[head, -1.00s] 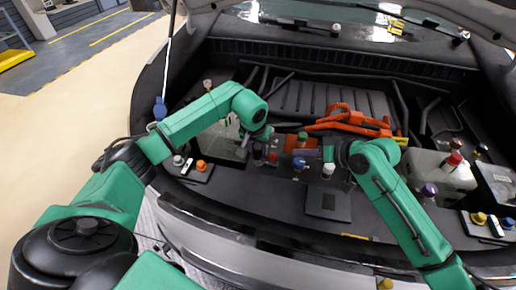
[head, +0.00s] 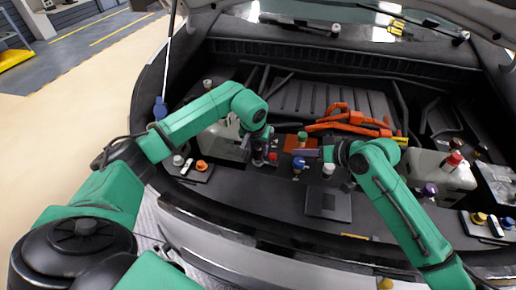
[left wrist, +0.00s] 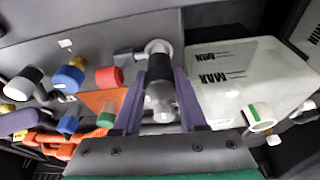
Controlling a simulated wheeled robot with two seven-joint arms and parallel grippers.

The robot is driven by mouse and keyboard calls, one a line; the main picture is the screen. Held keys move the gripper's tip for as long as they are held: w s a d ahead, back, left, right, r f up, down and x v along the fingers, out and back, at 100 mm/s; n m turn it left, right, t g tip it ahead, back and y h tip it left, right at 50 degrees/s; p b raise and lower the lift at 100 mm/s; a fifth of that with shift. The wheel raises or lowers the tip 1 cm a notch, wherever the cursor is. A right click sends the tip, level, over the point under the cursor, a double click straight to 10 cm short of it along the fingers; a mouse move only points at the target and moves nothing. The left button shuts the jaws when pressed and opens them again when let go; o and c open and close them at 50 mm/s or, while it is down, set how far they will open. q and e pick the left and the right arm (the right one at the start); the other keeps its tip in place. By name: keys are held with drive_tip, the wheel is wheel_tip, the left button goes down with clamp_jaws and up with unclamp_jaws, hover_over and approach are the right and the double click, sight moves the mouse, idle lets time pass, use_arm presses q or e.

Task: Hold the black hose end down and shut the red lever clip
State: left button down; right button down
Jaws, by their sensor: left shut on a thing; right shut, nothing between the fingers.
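My left gripper (head: 257,158) is low over the front of the engine bay. In the left wrist view its two purple fingers (left wrist: 158,105) are shut on the black hose end (left wrist: 155,72), which points at a pale round fitting (left wrist: 158,47). I cannot tell whether the hose end is fully seated. A red piece (left wrist: 108,77) stands beside the hose end; it also shows in the head view (head: 273,157). I cannot tell whether it is the lever clip. My right gripper (head: 299,153) is shut and empty, above and right of the red piece.
A blue cap (head: 299,164) and a white cap (head: 328,168) stand right of the red piece. An orange plate (head: 293,142) and orange cables (head: 345,120) lie behind. A white tank (left wrist: 235,80) is close beside my left gripper.

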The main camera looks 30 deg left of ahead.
sight(273, 159)
use_arm(q)
drive_tip(key=shift+f, duration=1.3)
idle(0.7)
drive_tip(key=shift+s+f, duration=0.1)
drive_tip(key=shift+f, duration=0.1)
use_arm(e)
drive_tip(key=shift+s, duration=0.1)
idle(1.2)
drive_tip(key=shift+x, duration=5)
drive_tip(key=shift+s+d+r, duration=0.1)
drive_tip(key=shift+s+d, duration=0.1)
drive_tip(key=shift+s, duration=0.55)
drive_tip(key=shift+s+d+r, duration=0.1)
drive_tip(key=shift+s+d, duration=0.05)
drive_tip(key=shift+s, duration=0.55)
drive_tip(key=shift+s+d+r, duration=0.1)
drive_tip(key=shift+s+d, duration=0.1)
drive_tip(key=shift+s, duration=0.55)
drive_tip(key=shift+f, duration=0.15)
